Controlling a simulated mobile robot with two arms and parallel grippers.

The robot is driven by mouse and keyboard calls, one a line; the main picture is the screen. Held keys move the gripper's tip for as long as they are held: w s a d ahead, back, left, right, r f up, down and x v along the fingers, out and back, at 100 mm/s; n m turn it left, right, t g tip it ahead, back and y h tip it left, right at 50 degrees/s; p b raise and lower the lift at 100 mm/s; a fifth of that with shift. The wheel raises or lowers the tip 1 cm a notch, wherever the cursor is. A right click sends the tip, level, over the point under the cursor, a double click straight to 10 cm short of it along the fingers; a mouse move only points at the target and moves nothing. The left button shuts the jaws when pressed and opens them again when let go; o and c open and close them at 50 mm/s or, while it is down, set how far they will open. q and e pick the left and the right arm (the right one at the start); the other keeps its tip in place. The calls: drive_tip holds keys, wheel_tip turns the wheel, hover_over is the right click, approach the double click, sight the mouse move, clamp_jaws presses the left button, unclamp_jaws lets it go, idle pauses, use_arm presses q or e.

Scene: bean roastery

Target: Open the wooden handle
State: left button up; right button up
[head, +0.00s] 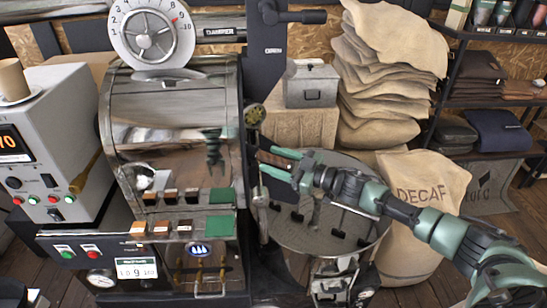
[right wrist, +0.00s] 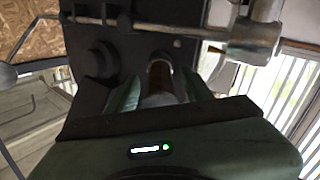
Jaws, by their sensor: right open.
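The wooden handle (head: 276,160) is a short reddish-brown bar on the front of the roaster (head: 175,110), just right of the steel drum. My right gripper (head: 279,163) reaches in from the right, with its green fingers open around the handle, one above and one below it in the head view. In the right wrist view, the handle (right wrist: 160,76) is a brown cylinder lying between the fingertips of the gripper (right wrist: 162,92). I cannot tell whether the fingers touch it. My left gripper does not show.
The round cooling tray (head: 330,235) lies below my right arm. A DECAF sack (head: 425,190) stands to the right, with stacked sacks (head: 385,80) behind. A grey control box (head: 60,130) stands at the left. A dark shelf (head: 490,105) is at the far right.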

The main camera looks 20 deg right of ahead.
drive_tip(key=shift+w, duration=0.1)
clamp_jaws()
idle(1.4)
